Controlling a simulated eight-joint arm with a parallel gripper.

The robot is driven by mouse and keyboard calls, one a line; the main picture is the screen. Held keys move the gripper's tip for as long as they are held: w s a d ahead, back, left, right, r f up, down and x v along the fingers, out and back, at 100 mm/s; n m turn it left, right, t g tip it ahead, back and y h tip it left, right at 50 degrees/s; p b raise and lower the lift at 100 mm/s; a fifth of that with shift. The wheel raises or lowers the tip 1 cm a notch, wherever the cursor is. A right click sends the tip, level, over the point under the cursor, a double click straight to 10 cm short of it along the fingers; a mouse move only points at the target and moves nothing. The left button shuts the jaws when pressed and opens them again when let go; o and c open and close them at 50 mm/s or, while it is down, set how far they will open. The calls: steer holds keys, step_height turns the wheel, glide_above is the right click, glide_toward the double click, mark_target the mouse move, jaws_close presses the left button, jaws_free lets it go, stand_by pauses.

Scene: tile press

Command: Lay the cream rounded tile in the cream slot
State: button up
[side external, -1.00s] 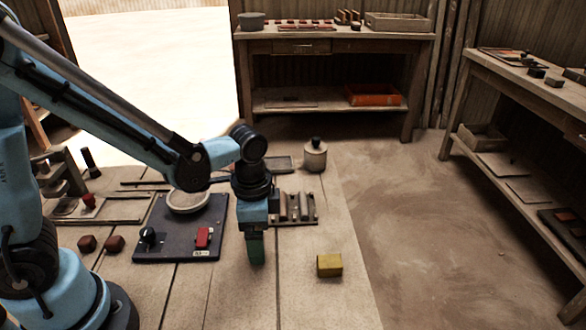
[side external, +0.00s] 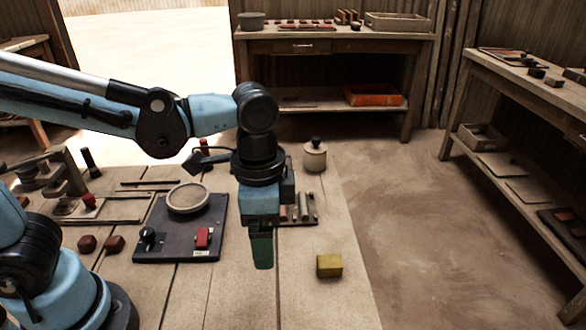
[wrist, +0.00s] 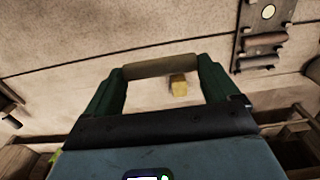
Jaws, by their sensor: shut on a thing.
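My gripper (side external: 262,250) hangs above the wooden bench, fingers pointing down, between the dark control panel and the yellow block. In the wrist view its two green fingers are shut on a cream-tan rounded bar (wrist: 161,66), which spans the gap between them. I take this for the cream rounded tile. It is hidden behind the fingers in the side view. A dark rack (side external: 303,220) with upright ridges stands behind my gripper, partly covered by it. The rack also shows at the upper right of the wrist view (wrist: 240,50). I cannot tell which slot is cream.
A yellow block (side external: 329,265) lies on the bench right of my gripper. The dark panel (side external: 160,225) with a pale ring, knob and red switch lies to the left. A lidded jar (side external: 315,158) stands behind. The bench's front middle is clear.

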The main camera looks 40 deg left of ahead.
steer(key=w+a+f, duration=0.2)
steer(key=w+a, duration=0.2)
steer(key=w+a+f, duration=0.2)
steer(key=w+a, duration=0.2)
steer(key=a, duration=0.1)
steer(key=w+a+f, duration=0.2)
steer(key=w+a, duration=0.2)
steer(key=a, duration=0.1)
steer(key=shift+w+f, duration=0.1)
steer(key=shift+w, duration=0.25)
steer(key=shift+w+a+f, duration=0.1)
steer(key=shift+a+f, duration=0.2)
steer(key=shift+f, duration=1.85)
steer(key=shift+f, duration=0.1)
steer(key=o, duration=0.6)
steer(key=shift+f, duration=0.1)
steer(key=shift+o, duration=0.9)
